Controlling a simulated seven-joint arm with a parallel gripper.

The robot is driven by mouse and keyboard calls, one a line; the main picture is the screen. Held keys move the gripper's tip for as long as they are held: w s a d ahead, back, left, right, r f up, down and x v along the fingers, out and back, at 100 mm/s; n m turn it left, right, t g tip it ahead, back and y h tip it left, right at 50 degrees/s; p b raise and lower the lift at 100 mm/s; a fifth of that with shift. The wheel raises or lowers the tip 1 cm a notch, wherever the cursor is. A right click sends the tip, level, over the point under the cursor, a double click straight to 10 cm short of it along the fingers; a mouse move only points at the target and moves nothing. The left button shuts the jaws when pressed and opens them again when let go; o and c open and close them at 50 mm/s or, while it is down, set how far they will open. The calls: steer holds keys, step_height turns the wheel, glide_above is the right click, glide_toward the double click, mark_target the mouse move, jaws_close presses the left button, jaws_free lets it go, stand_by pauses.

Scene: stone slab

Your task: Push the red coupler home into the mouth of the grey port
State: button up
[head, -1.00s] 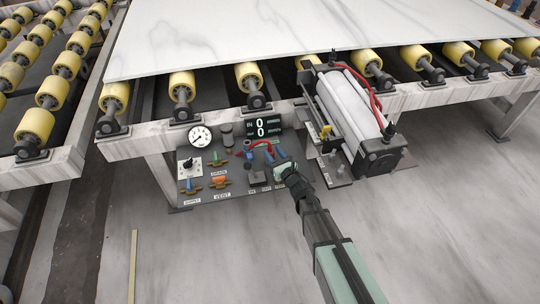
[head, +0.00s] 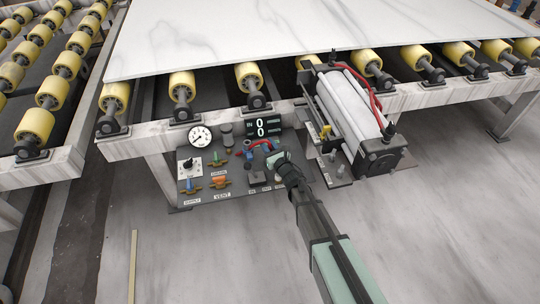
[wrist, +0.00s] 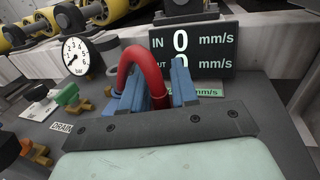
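A red hose (wrist: 143,62) arches up in the wrist view, and its near end drops down between the blue fingers of my gripper (wrist: 158,92). The coupler itself is hidden behind the fingers and the gripper body, so I cannot tell whether the fingers grip it or only stand around it. In the head view, the red hose (head: 260,143) shows as a small arc just beyond my gripper (head: 273,157), over the dark control panel. I cannot make out the grey port's mouth in either view; my gripper covers part of the panel.
A display (head: 264,127) reading zeros stands behind the gripper, with a pressure gauge (head: 200,136) to its left. Coloured valve handles, including an orange one (head: 220,181), sit left on the panel.

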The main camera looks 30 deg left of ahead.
jaws_close()
step_height(320, 180, up, 9)
steer(key=s+a+r+n+g+y, duration=0.1)
steer(key=s+a+r+n+g, duration=0.1)
steer(key=a+r, duration=0.5)
steer(key=a+n+g, duration=0.1)
steer(key=a+g, duration=0.1)
steer(key=a, duration=0.1)
steer(key=shift+a+y, duration=0.2)
steer(key=shift+y, duration=0.2)
steer(key=shift+r, duration=0.1)
